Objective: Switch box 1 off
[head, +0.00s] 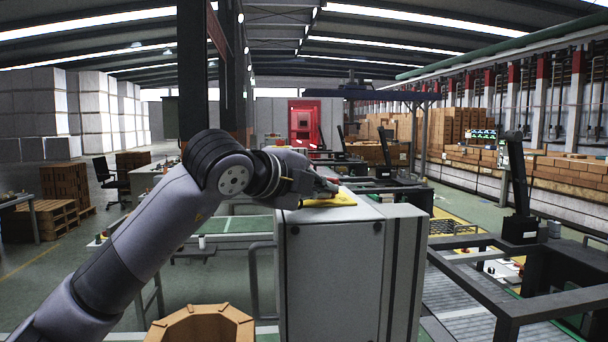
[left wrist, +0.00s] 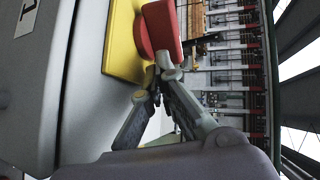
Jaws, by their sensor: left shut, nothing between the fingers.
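A light grey box (head: 330,280) stands in front of me, with a yellow plate (head: 345,199) on its top. In the left wrist view the grey box (left wrist: 35,90) carries a label with a 1, and the yellow plate (left wrist: 122,40) bears a red switch handle (left wrist: 162,30). My left gripper (head: 322,186) is over the top of the box, at the yellow plate. In the left wrist view its fingers (left wrist: 155,82) meet at the near end of the red handle, with nothing between them. I cannot tell whether they touch the handle. My right gripper is out of view.
A wooden octagonal container (head: 203,325) stands low, left of the box. A dark metal frame (head: 480,285) with a conveyor is to the right. Pallets (head: 62,195), a black chair (head: 105,172) and stacked bricks (head: 580,170) are farther off.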

